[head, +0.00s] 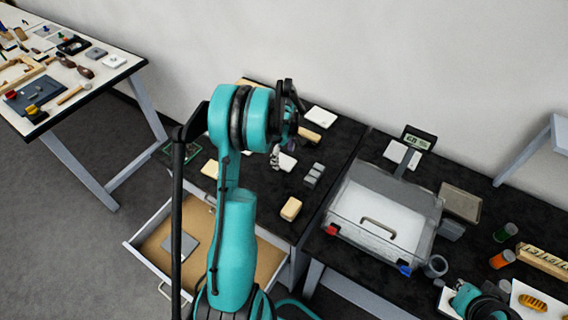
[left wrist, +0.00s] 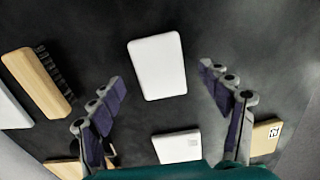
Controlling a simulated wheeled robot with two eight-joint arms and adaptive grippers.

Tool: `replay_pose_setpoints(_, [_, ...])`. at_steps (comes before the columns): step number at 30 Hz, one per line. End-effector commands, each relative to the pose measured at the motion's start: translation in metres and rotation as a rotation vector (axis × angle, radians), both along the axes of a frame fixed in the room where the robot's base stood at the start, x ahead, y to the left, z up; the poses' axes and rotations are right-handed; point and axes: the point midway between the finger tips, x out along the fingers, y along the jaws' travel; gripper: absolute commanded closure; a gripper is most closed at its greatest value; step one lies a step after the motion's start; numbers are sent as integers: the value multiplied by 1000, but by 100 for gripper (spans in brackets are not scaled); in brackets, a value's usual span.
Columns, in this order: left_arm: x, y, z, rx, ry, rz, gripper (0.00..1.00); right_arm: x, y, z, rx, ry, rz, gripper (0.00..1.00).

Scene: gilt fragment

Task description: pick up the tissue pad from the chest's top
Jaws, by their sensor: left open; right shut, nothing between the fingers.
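A white rectangular pad (left wrist: 158,66), which looks like the tissue pad, lies flat on the chest's dark top (head: 265,185). In the head view it appears to be the white piece (head: 287,162) beside my left gripper (head: 275,156). In the left wrist view my left gripper (left wrist: 165,95) is open and empty. Its two fingers stand apart to either side, with the pad between and a little beyond the tips, touching neither. My right gripper (head: 480,302) is at the bottom right of the head view, apart from the chest; its fingers are hardly visible.
A wooden brush (left wrist: 42,80) lies left of the pad, and a white labelled box (left wrist: 177,147) lies below it. Grey blocks (head: 314,175) and a beige block (head: 291,208) stand nearby. The chest's drawer (head: 150,240) is open. A clear-lidded case (head: 383,215) stands to the right.

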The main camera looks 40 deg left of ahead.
Motion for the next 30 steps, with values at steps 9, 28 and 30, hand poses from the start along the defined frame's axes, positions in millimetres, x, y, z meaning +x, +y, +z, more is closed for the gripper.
replay_pose_setpoints(9, [0,-1,-15,0,0,-1,22,0,0,-3,0,0,0,100])
replay_pose_setpoints(28, [0,-1,-10,0,0,-1,60,0,0,-2,0,0,0,100])
replay_pose_setpoints(30, [0,-1,-4,0,0,-1,60,0,0,0,0,0,0,100])
